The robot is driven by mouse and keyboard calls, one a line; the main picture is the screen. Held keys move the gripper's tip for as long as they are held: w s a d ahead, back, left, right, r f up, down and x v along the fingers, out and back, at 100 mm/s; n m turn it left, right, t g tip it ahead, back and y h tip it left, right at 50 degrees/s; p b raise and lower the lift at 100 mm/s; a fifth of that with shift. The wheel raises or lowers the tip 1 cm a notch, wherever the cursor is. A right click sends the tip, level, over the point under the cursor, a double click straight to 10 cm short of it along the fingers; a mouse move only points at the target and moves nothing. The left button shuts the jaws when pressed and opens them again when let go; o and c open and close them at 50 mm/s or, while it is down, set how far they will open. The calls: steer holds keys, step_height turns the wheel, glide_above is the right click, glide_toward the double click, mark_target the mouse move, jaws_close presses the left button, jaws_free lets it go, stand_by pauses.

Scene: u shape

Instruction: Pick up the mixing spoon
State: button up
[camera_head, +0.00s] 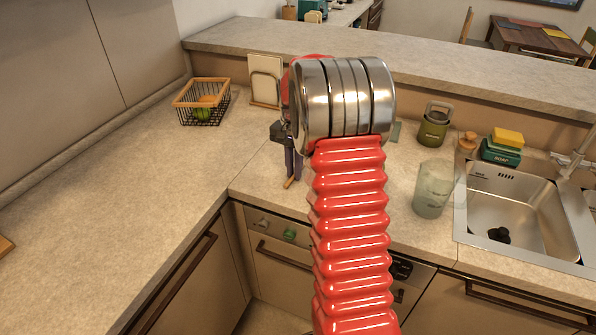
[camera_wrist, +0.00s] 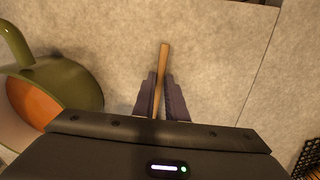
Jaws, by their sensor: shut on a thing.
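The mixing spoon (camera_wrist: 164,54) shows in the wrist view as a thin, light-brown wooden stick between the two dark fingers. My gripper (camera_wrist: 161,84) is shut on it, and the stick runs out past the fingertips over the counter. The spoon's other end is hidden by the gripper body. In the head view my gripper (camera_head: 293,168) points down above the counter near the inner corner, partly behind my red arm. A small wooden end of the spoon (camera_head: 288,184) shows below the fingers. I cannot tell whether the spoon touches the counter.
A green pot (camera_wrist: 68,80) with an orange inside stands close left of the gripper in the wrist view. A wire basket (camera_head: 203,108) with fruit is at the back left. A translucent cup (camera_head: 431,190) and the sink (camera_head: 508,205) are at right. The left counter (camera_head: 110,190) is mostly clear.

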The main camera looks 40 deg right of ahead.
jaws_close()
step_height(320, 180, up, 10)
stand_by(0.6)
steer(key=shift+s, duration=0.1)
stand_by(0.4)
